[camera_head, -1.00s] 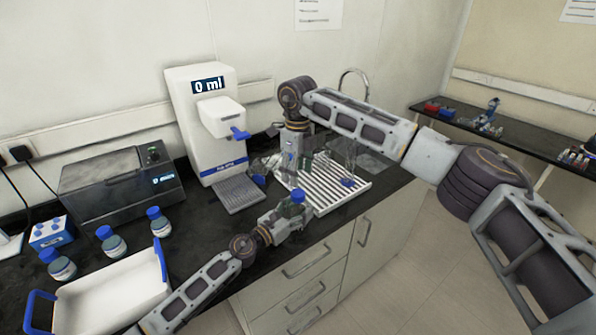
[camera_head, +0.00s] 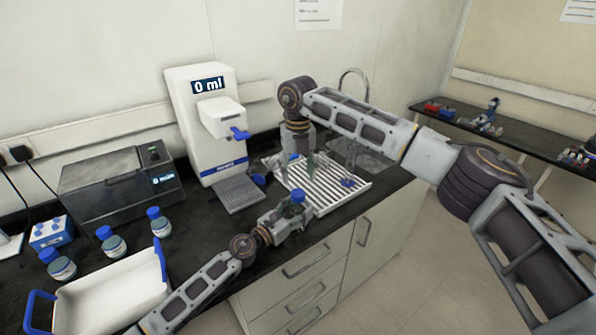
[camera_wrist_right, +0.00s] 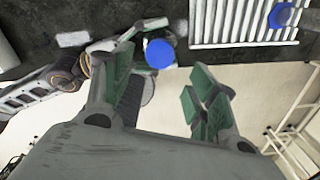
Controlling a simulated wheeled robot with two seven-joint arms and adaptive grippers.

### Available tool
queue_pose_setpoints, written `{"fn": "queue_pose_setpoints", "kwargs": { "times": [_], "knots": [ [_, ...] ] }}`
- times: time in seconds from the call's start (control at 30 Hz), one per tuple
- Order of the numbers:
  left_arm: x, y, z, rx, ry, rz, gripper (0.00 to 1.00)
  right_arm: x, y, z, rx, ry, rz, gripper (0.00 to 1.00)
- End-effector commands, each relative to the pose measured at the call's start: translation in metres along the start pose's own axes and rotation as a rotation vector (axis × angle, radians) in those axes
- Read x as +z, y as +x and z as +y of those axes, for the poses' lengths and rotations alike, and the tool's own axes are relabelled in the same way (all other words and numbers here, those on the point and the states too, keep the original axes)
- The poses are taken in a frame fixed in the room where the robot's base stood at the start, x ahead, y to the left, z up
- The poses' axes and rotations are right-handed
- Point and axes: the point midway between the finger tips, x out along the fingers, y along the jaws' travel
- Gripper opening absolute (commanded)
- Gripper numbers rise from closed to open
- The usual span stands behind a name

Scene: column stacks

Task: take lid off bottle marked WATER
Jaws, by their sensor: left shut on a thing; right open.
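A bottle with a blue lid (camera_head: 298,195) is held upright by my left gripper (camera_head: 292,210), which is shut on it above the counter's front edge. The bottle's body is mostly hidden and no label can be read. In the right wrist view the round blue lid (camera_wrist_right: 160,53) shows from above, beyond and between the spread fingers. My right gripper (camera_wrist_right: 165,90) is open and empty, with green finger pads. In the head view its fingers (camera_head: 312,160) hang over the white rack, behind and a little above the lid, apart from it.
A ribbed white rack (camera_head: 325,195) with small blue-topped items lies behind the left gripper. A water dispenser (camera_head: 205,120) reading 0 ml stands left of it. Several blue-capped bottles (camera_head: 112,242) and a white tray (camera_head: 110,290) are at the left.

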Motion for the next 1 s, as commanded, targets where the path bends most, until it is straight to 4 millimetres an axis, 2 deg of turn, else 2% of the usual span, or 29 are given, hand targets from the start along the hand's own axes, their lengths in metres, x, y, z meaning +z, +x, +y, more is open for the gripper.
{"fn": "queue_pose_setpoints", "kwargs": {
  "times": [0.63, 0.77, 1.0],
  "knots": [
    [0.000, 0.000, 0.000, 0.000, 0.000, 0.000, 0.00, 0.000, 0.004, 0.000, 0.000, 0.025, 0.000, 0.59],
    [0.000, 0.000, 0.000, 0.000, 0.000, 0.000, 0.00, 0.000, 0.011, 0.000, 0.000, 0.025, 0.000, 0.59],
    [0.000, 0.000, 0.000, 0.000, 0.000, 0.000, 0.00, 0.000, 0.036, 0.000, 0.001, 0.026, 0.001, 0.59]
  ]
}}
